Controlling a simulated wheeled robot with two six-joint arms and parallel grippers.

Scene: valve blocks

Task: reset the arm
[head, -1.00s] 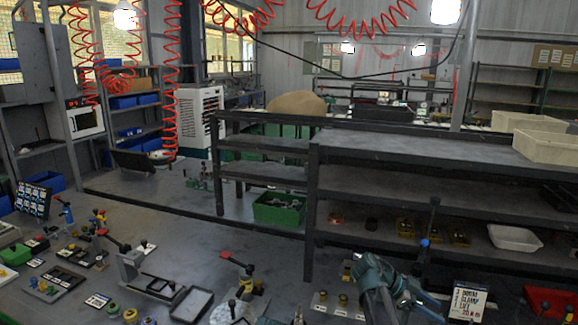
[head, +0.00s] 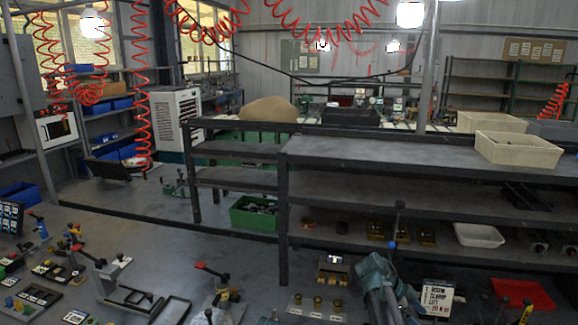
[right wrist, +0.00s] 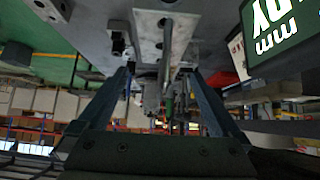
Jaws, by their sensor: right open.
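My right arm shows as a teal shape at the bottom centre-right of the head view, with its gripper not clearly visible there. In the right wrist view my right gripper (right wrist: 158,75) is open, its two dark fingers spread wide apart. A grey metal block with a rod (right wrist: 165,50) shows beyond and between the fingers; I see no grip on it. My left gripper is not in view. In the head view, red-handled valve fixtures (head: 215,277) stand on the floor-level surface to the left of the arm.
A dark shelf rack (head: 380,152) stands behind the arm. A white lettered sign (head: 437,297) and a red bin (head: 523,293) are to its right. A block with several brass knobs (head: 317,304) is to its left. A green bin (head: 254,212) sits farther back.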

